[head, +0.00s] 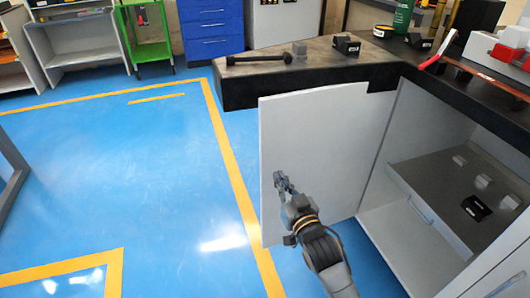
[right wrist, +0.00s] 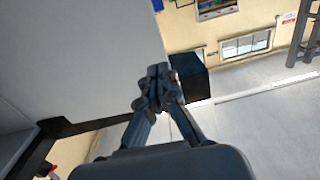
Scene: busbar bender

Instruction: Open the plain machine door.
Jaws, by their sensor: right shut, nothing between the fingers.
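The plain machine door (head: 315,140) is a flat light-grey panel in the head view. It stands swung out from the cabinet under the black-edged bench, and the cabinet interior (head: 400,235) shows to its right. My right gripper (head: 280,178) is shut and empty in front of the door's inner face, near its free left edge. In the right wrist view the closed fingers (right wrist: 156,75) are beside the pale door panel (right wrist: 75,60); whether they touch it I cannot tell. My left gripper is not in view.
The bench top (head: 310,85) overhangs the door and carries a dark tool (head: 270,60) and small blocks. A pull-out shelf (head: 430,180) holds small parts inside the cabinet. Blue floor (head: 110,180) with yellow lines is clear to the left. Blue drawers (head: 210,28) stand behind.

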